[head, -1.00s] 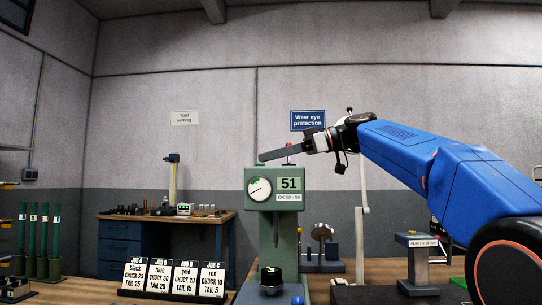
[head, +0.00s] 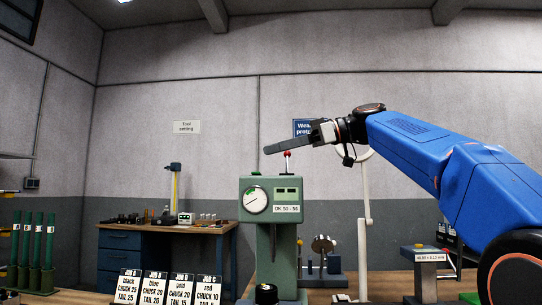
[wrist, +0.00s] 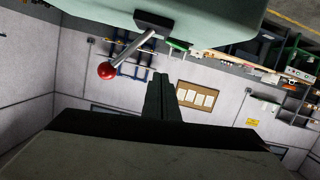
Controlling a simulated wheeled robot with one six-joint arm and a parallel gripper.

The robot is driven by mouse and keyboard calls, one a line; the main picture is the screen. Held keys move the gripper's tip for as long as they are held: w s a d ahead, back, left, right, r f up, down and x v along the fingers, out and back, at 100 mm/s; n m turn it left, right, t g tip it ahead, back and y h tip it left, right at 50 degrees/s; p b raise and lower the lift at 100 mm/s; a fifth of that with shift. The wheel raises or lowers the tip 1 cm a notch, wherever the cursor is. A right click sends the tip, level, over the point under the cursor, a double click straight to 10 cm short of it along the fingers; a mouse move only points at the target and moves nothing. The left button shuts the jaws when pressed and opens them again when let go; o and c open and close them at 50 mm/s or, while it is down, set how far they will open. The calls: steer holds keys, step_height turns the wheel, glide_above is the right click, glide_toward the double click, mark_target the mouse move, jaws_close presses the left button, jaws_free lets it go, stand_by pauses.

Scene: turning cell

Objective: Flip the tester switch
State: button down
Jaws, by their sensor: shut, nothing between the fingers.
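The tester (head: 264,230) is a green column machine with a round dial (head: 256,200) and a small display (head: 287,191) that shows no number. A lever with a red ball (head: 287,153) stands on its top; in the wrist view the red ball (wrist: 106,71) ends a metal rod from the tester's pale green body (wrist: 200,18). My gripper (head: 268,150) is shut and empty. Its long grey fingers reach left, just above the red ball in the head view. In the wrist view the fingertips (wrist: 160,78) lie right of the ball, with a visible gap in the picture.
A dark round piece (head: 266,292) sits at the tester's base. Job cards (head: 168,288) stand at the front left. A blue workbench (head: 140,250) is behind. A white post (head: 363,240) and a grey stand (head: 425,275) are at right. The air above the tester's left is clear.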

steer(key=v, duration=0.7)
steer(key=shift+w+d, duration=0.15)
steer(key=shift+d, duration=0.3)
